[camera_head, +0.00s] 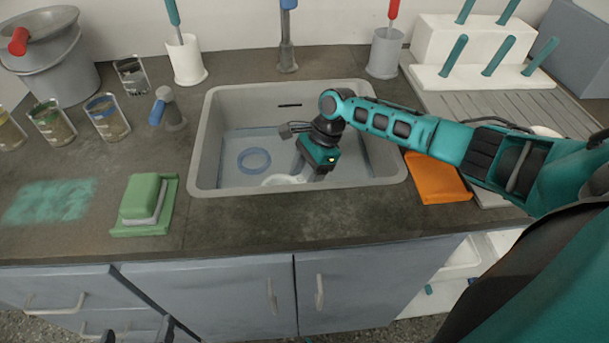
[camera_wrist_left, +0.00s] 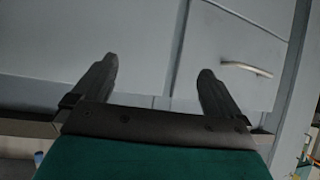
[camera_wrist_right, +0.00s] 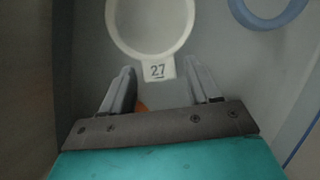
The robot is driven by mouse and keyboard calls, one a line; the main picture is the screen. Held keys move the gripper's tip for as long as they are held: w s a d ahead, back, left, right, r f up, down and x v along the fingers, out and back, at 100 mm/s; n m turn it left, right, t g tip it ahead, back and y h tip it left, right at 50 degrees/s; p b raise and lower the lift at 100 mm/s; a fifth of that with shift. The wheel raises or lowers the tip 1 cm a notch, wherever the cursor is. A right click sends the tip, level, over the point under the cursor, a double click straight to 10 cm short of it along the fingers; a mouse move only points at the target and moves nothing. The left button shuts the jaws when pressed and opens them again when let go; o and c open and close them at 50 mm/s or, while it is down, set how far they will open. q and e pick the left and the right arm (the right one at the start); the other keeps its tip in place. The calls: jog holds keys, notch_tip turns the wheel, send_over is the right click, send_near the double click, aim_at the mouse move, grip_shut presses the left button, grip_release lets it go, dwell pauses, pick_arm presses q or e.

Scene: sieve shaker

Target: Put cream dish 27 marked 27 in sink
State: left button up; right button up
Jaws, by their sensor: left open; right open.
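The cream dish (camera_wrist_right: 152,54) with a tab marked 27 lies in the sink in the right wrist view. Its rim also shows low in the grey sink (camera_head: 197,150) in the head view, where the cream dish (camera_head: 282,180) is partly hidden. My right gripper (camera_wrist_right: 158,78) is open, with the tab just ahead, between the lines of its fingers. My left gripper (camera_wrist_left: 160,68) is open and empty, facing the cabinet fronts. Its fingertips show at the bottom left of the head view.
Jars and a bucket stand at the back left.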

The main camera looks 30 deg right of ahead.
jog(key=p+v, duration=0.2)
jog(key=v, duration=0.4)
jog(key=shift+r, duration=0.3)
pick_arm(q)
jog(key=shift+s+a+r+p, duration=0.35)
jog(key=shift+a+r+p, duration=0.25)
jog(key=shift+a+r, duration=0.05)
pick_arm(e)
jog(key=v, duration=0.5)
jog(key=shift+d+r, duration=0.15)
jog(key=shift+r, duration=0.1)
pick_arm(q)
jog(key=shift+r, duration=0.1)
pick_arm(e)
jog(key=shift+w, duration=0.1)
